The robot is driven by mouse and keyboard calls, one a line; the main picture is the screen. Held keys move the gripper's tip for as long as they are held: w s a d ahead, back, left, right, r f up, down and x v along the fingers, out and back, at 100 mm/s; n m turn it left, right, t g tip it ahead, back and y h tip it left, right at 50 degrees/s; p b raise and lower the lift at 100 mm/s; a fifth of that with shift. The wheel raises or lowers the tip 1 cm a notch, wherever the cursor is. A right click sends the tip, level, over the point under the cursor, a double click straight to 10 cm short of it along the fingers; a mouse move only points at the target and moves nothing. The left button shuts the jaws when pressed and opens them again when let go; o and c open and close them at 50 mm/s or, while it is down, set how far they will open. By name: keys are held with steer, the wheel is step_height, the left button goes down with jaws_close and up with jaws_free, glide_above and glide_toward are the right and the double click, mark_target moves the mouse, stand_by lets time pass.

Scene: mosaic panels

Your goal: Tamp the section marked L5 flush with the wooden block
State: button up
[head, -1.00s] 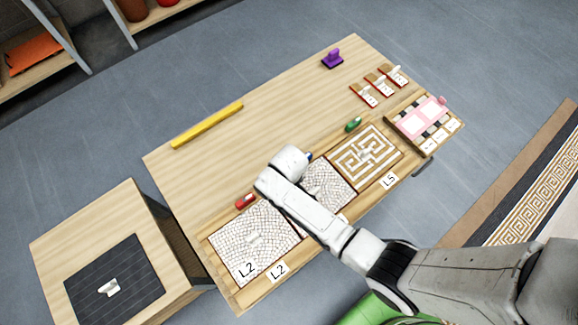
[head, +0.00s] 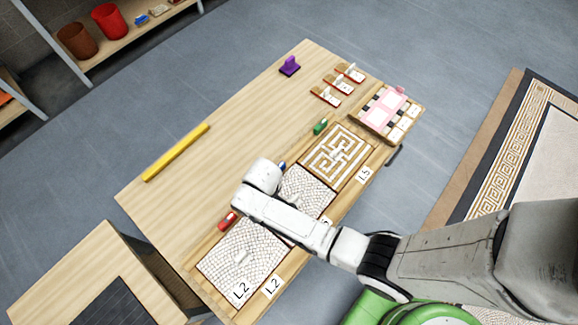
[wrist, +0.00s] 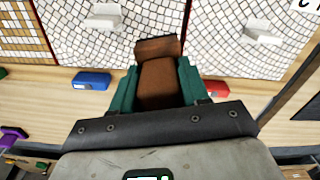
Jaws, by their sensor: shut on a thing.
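My gripper (wrist: 158,72) has teal fingers shut on a brown wooden block (wrist: 160,46), seen in the wrist view. In the head view my arm's end (head: 262,174) is over the table, by the back edge of the panels; fingers and block are hidden there. The L5 section (head: 336,154) is the maze-patterned panel at the right of the row, with its L5 label (head: 364,176) in front. It shows in the wrist view's upper left corner (wrist: 22,38). A small pale piece stands near its middle. The block is apart from L5, by the white middle panel (wrist: 112,45).
A white L2 panel (head: 240,262) lies left. Red (head: 228,220), blue (head: 282,166) and green (head: 320,126) pieces lie behind the panels. A yellow bar (head: 176,153), purple stamp-like piece (head: 290,66) and pink-topped tray (head: 385,110) are elsewhere. The table's (head: 220,165) middle is clear.

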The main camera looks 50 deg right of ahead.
steer(key=shift+f, duration=0.15)
step_height(320, 180, down, 6)
steer(key=b, duration=0.4)
steer(key=shift+r+b, duration=0.25)
steer(key=shift+b, duration=0.05)
steer(key=shift+f, duration=0.8)
stand_by(2.8)
steer(key=shift+r, duration=0.1)
steer(key=shift+r+p, duration=3.25)
steer(key=shift+r, duration=0.2)
